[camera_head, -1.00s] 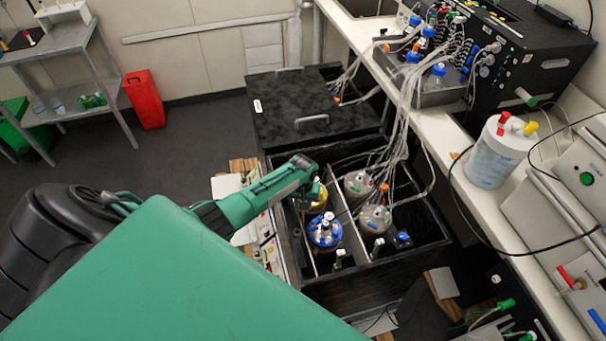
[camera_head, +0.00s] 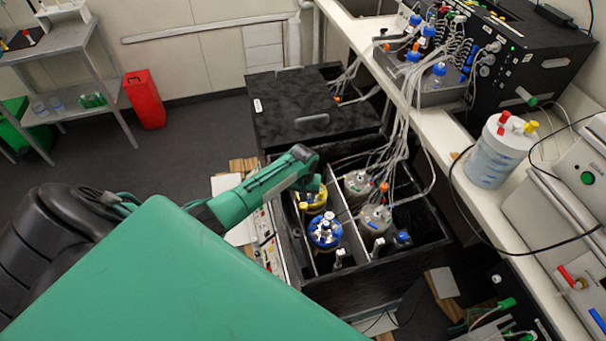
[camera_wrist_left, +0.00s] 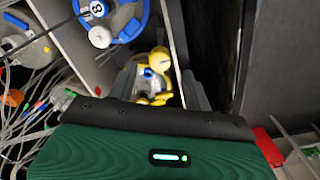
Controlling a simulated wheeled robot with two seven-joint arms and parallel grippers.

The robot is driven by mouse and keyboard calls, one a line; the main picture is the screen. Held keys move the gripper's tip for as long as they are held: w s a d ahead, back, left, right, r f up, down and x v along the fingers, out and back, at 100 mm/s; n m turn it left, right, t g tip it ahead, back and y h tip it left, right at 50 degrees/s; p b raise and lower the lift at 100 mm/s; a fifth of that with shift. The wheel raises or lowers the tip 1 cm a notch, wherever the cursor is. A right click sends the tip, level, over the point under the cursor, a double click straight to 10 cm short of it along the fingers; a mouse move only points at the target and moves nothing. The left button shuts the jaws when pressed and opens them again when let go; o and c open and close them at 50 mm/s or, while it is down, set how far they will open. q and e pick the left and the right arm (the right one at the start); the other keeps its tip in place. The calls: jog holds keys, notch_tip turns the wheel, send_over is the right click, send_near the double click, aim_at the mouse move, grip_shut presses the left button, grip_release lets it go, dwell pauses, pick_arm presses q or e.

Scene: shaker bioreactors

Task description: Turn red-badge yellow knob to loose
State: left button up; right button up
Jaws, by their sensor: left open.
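The yellow-topped vessel (camera_head: 311,205) stands in the back left compartment of the black open box, partly hidden by my left gripper (camera_head: 312,187). In the left wrist view its yellow top (camera_wrist_left: 160,94) shows between the two grey fingers of my left gripper (camera_wrist_left: 159,82), with a small blue part on it. The fingers are open, one on each side of the yellow top. I cannot tell whether they touch it. No red badge can be made out on it. My right gripper is not in view.
A blue-topped vessel (camera_head: 325,231) stands just in front of the yellow one, also in the left wrist view (camera_wrist_left: 103,36). Grey vessels (camera_head: 375,219) with tubes stand beyond a thin divider (camera_head: 349,228). The black box wall (camera_wrist_left: 212,40) is close by.

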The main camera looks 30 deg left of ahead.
pick_arm(q)
notch_tip(320, 180, up, 10)
jog(key=b, duration=0.1)
jog(key=shift+b, duration=0.35)
jog(key=shift+f, duration=0.15)
